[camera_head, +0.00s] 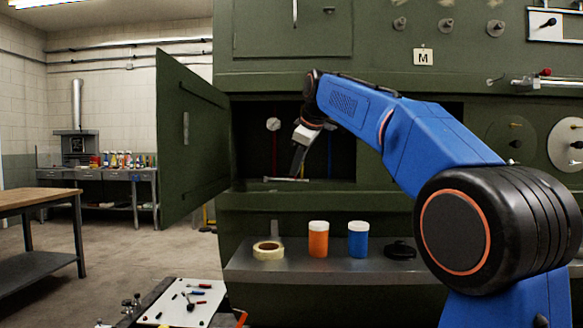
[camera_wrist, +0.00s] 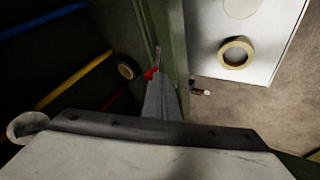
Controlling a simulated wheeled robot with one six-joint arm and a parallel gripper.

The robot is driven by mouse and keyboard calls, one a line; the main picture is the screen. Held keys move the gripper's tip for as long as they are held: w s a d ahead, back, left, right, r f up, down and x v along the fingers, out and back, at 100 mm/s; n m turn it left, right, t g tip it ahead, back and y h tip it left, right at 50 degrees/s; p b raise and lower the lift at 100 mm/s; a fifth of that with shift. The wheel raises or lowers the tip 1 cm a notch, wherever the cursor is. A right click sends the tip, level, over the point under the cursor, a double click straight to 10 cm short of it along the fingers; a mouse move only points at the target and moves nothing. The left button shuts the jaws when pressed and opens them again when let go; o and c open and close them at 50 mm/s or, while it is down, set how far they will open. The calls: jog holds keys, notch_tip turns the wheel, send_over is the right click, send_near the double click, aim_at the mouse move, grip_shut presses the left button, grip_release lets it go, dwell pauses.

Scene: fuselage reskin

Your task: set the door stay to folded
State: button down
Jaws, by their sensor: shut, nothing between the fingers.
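The green door (camera_head: 188,140) stands swung open at the left of the dark compartment in the green fuselage. A thin pale bar (camera_head: 287,180), which looks like the door stay, lies roughly level along the compartment's lower edge. My gripper (camera_head: 296,170) points down inside the opening, its tips close to this bar; I cannot tell whether they touch. In the wrist view my gripper (camera_wrist: 160,80) is shut and empty, beside the green sill edge (camera_wrist: 172,40). A small red-ended metal piece (camera_wrist: 152,73) shows at its tips, possibly part of the stay; most of it is hidden.
A shelf (camera_head: 300,270) below the opening holds a tape roll (camera_head: 268,250), an orange jar (camera_head: 318,240), a blue jar (camera_head: 358,240) and a black item (camera_head: 401,250). Blue and yellow lines (camera_wrist: 75,80) run inside the compartment. A tool tray (camera_head: 185,303) stands low in front.

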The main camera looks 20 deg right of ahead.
jog(key=shift+w+d, duration=1.4)
jog(key=shift+w, duration=0.2)
